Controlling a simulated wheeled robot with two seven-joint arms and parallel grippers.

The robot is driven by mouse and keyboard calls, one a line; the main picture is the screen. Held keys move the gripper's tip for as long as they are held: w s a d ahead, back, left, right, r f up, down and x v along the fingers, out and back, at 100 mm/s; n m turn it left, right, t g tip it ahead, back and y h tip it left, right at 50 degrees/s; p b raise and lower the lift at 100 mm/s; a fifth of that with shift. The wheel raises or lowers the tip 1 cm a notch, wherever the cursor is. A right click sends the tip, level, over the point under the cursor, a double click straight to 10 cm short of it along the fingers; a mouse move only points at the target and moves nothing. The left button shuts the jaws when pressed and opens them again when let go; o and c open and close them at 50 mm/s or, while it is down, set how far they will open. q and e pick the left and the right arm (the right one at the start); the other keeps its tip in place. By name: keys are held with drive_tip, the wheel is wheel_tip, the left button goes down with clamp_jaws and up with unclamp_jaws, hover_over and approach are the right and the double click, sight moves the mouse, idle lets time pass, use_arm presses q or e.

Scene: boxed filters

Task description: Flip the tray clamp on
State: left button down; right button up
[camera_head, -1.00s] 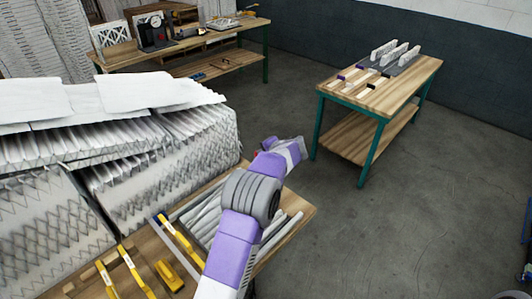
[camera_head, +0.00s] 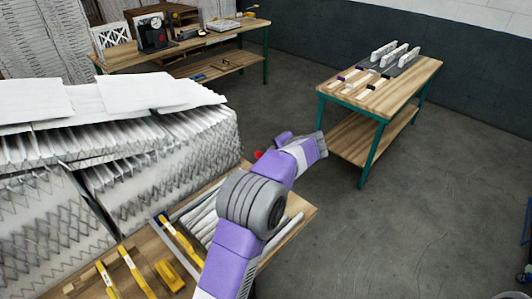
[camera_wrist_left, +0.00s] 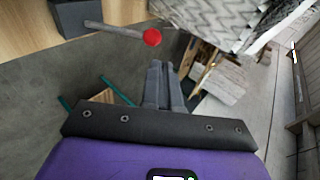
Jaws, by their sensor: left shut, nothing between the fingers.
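The tray clamp's lever (camera_wrist_left: 120,30) is a grey rod with a red ball knob (camera_wrist_left: 152,37), running from a dark block (camera_wrist_left: 78,16) at the top left of the left wrist view. In the head view a small red spot (camera_head: 258,154), likely the knob, shows beside my purple arm; the rest of the clamp is hidden there. My left gripper (camera_wrist_left: 164,66) is shut and empty, its fingers below and just right of the knob in the wrist view, apart from it. In the head view its fingers are not clear. My right gripper is not in view.
A grey-framed tray of white filters (camera_head: 180,238) lies on the wooden bench, partly behind my arm. Large pleated filters (camera_head: 165,170) stand at left. Yellow-handled tools (camera_head: 137,272) lie in front. Another table (camera_head: 400,88) stands at right beyond open floor.

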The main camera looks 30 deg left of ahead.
use_arm(q)
drive_tip(key=v, duration=0.5)
drive_tip(key=shift+w+a+r, duration=0.1)
drive_tip(key=shift+w+a, duration=0.05)
